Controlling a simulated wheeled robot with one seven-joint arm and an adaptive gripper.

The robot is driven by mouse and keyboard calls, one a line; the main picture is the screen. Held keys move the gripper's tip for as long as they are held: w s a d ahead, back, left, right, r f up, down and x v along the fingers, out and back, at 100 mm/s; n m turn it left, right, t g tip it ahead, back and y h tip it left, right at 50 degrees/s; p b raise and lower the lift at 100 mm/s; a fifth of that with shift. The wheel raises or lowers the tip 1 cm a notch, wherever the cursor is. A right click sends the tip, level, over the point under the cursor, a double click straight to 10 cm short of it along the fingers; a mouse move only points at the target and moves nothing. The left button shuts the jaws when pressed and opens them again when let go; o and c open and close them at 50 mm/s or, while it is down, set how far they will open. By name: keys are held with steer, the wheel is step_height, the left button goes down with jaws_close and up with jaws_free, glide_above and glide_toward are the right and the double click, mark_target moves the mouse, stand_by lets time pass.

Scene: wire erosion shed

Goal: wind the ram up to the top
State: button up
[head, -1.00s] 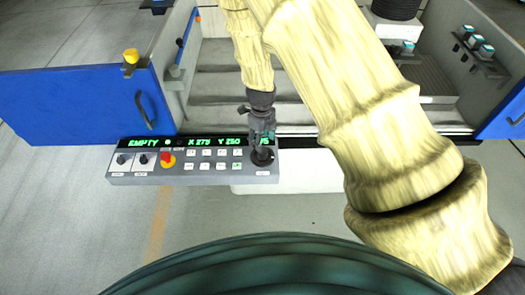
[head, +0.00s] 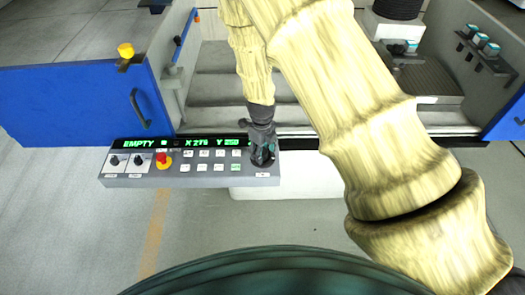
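The grey control panel (head: 215,181) lies along the front of the machine. It has rows of white buttons, a red and yellow stop button (head: 163,160) and two black knobs at left. Its green display (head: 190,143) reads EMPTY, an X value near 278 and Y 250; my gripper covers its right end. My gripper (head: 263,156) points down over a black stick control (head: 263,163) at the panel's right end. Its fingers are around or just above the stick; contact and finger gap are unclear. I cannot pick out the ram for certain.
An open blue door (head: 75,108) with an amber lamp (head: 126,51) stands at left, another blue door (head: 507,118) at right. Behind the panel is the stepped grey tank (head: 215,85). A black ribbed cylinder (head: 396,8) stands at the back. My arm hides the middle.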

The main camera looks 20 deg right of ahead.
steer(key=c, duration=1)
